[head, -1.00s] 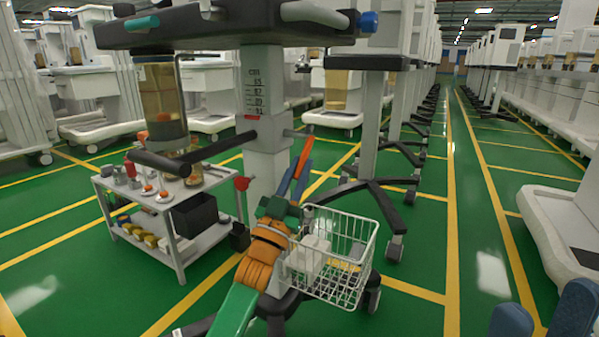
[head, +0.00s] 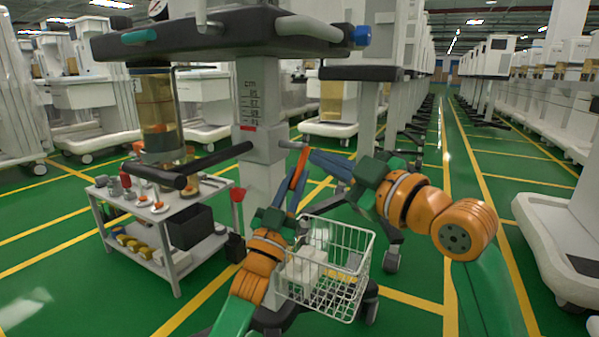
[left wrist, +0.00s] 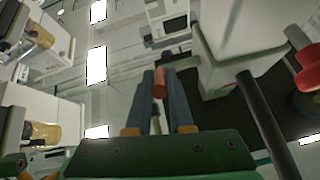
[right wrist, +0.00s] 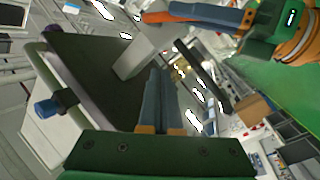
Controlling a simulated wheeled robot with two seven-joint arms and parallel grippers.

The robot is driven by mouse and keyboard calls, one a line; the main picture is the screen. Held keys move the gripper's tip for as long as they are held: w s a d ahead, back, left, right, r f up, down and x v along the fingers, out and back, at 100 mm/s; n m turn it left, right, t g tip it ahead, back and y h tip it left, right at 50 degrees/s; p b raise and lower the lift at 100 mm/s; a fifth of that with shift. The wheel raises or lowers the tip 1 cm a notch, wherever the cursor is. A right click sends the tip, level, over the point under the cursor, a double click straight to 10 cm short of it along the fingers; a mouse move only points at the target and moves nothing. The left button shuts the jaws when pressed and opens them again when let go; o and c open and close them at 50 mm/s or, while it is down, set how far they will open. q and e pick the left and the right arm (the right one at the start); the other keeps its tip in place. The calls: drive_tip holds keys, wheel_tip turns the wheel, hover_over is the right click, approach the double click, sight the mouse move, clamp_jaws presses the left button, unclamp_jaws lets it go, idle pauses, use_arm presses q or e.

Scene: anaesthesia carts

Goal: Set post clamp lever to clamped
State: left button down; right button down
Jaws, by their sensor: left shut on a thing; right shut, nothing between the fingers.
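The post clamp lever, with an orange-red grip (head: 299,165), is at the right side of the grey post (head: 248,95) with the cm scale. My left gripper (head: 297,178) comes up from below, shut on the orange-red grip. The grip also shows between the fingers in the left wrist view (left wrist: 160,84). My right gripper (head: 312,154) is shut and empty, its fingertips close beside the grip; I cannot tell if they touch it. In the right wrist view the grip (right wrist: 156,17) is at the top. The lever's pivot is not clear.
A white wire basket (head: 335,262) hangs just right of my left arm. A red knob (head: 238,195) is left of the post. A grey trolley (head: 160,225) with bottles stands at the left. A dark tray top (head: 220,35) is above.

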use_arm(q)
drive_tip(key=shift+f, duration=0.1)
use_arm(e)
drive_tip(key=w+a+f+n+g+h, duration=0.2)
drive_tip(key=w+a+f+n+g, duration=0.1)
drive_tip(key=w+a+f, duration=0.1)
drive_tip(key=shift+w+a+g, duration=0.3)
drive_tip(key=shift+w+g, duration=0.1)
drive_tip(key=shift+w, duration=0.45)
drive_tip(key=shift+f, duration=0.15)
use_arm(q)
drive_tip(key=shift+s, duration=0.1)
use_arm(e)
drive_tip(key=shift+w+d+f+n, duration=0.3)
drive_tip(key=shift+f, duration=0.15)
